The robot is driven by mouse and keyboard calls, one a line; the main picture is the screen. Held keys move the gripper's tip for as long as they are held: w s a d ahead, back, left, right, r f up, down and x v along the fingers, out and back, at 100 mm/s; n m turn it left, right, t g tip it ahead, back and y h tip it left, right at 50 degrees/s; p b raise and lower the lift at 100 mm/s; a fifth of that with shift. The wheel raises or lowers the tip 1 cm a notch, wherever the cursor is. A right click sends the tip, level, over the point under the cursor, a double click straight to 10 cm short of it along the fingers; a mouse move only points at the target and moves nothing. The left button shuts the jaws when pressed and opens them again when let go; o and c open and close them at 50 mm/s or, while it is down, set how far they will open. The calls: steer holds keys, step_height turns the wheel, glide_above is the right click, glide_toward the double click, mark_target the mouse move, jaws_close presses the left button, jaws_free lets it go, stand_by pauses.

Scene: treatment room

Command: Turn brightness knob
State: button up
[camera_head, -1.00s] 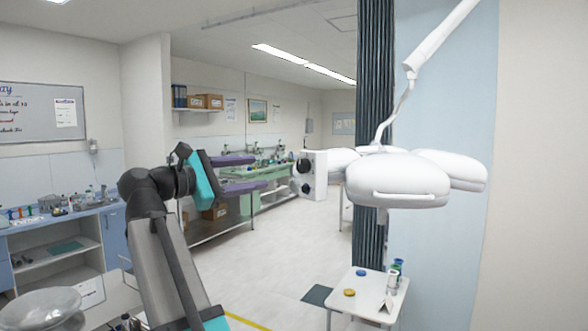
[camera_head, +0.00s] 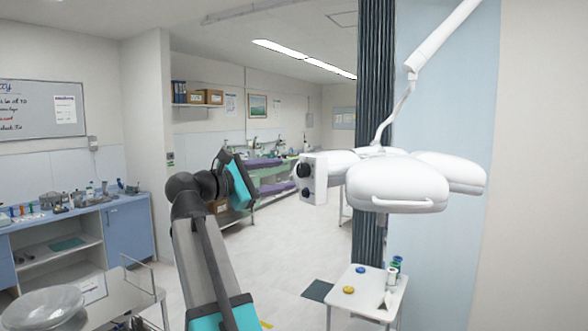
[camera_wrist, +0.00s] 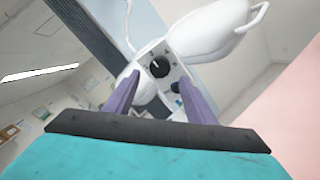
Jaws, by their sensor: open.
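A white surgical lamp (camera_head: 400,182) hangs from its arm, with a white control box (camera_head: 320,180) on its left side. Two black knobs show on the box: an upper one (camera_head: 303,170) and a lower one (camera_head: 305,193). In the wrist view, a large black knob (camera_wrist: 159,67) with a white pointer line faces me, and a second dark knob (camera_wrist: 176,87) is partly behind the right finger. I cannot read which is brightness. My gripper (camera_head: 283,172) is open and empty, left of the box. Its purple fingers (camera_wrist: 158,88) frame the large knob from a distance, apart from it.
A small white table (camera_head: 368,283) with jars stands below the lamp. A dark curtain (camera_head: 374,80) hangs behind it. A metal cart (camera_head: 125,290) with a clear bowl (camera_head: 45,308) is at lower left. Open floor lies between the arm and the benches.

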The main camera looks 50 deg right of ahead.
mark_target(300, 172)
steer(key=shift+s+d+p, duration=0.15)
steer(key=shift+d+p, duration=0.3)
steer(key=shift+d, duration=0.9)
steer(key=shift+s+d+p, duration=0.15)
steer(key=shift+d+p, duration=0.3)
steer(key=shift+d, duration=0.85)
steer(key=c, duration=1)
steer(key=shift+c, duration=0.2)
